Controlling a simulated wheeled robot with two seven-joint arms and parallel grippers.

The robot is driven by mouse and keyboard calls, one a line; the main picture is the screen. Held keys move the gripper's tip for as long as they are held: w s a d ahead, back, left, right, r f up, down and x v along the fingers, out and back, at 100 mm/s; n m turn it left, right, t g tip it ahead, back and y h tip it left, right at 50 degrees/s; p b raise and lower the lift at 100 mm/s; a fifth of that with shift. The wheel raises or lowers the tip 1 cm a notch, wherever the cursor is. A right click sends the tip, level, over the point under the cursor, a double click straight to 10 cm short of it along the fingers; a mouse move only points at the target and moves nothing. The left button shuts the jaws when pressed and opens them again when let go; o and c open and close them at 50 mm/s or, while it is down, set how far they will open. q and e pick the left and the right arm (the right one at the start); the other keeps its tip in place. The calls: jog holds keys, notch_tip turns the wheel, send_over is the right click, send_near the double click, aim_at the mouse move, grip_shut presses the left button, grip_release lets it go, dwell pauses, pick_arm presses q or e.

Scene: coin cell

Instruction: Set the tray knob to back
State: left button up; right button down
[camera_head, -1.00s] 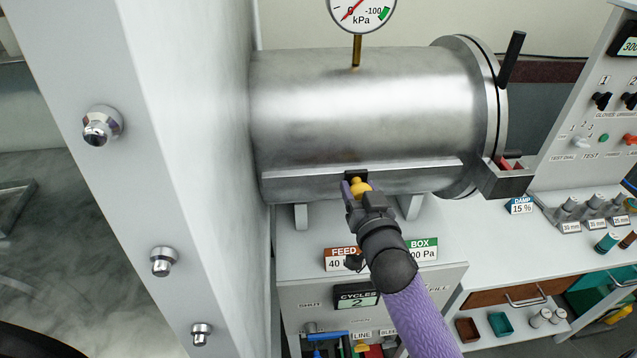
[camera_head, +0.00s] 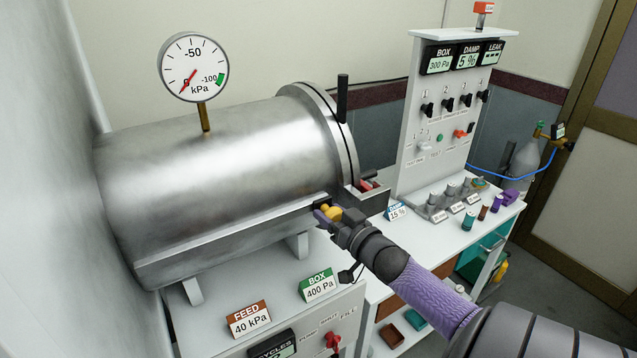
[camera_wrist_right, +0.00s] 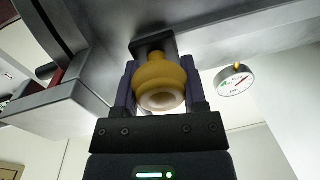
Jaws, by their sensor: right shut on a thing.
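The tray knob is a yellow knob (camera_head: 330,212) on the rail along the lower front of the steel cylinder chamber (camera_head: 230,150). My right gripper (camera_head: 325,214) is shut on it, near the chamber's door end. In the right wrist view the yellow knob (camera_wrist_right: 159,82) sits between the two purple-dark fingers, with a dark bracket behind it. My left gripper is not in view.
A round gauge (camera_head: 194,67) stands on the chamber. A control panel (camera_head: 450,110) stands to the right. Labels FEED (camera_head: 248,318) and BOX (camera_head: 318,286) stand in front below the chamber. Several small weights or cylinders lie on the bench at right.

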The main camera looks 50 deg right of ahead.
jog(key=shift+d, duration=0.1)
dwell(0.3)
jog(key=shift+c, duration=2.2)
grip_release()
jog(key=o, duration=0.3)
jog(key=shift+d, duration=0.2)
jog(key=shift+a, duration=0.15)
jog(key=shift+s, duration=0.15)
jog(key=s+a+p, duration=0.1)
jog(key=s, duration=0.8)
jog(key=shift+s+a, duration=0.3)
jog(key=shift+a, duration=0.1)
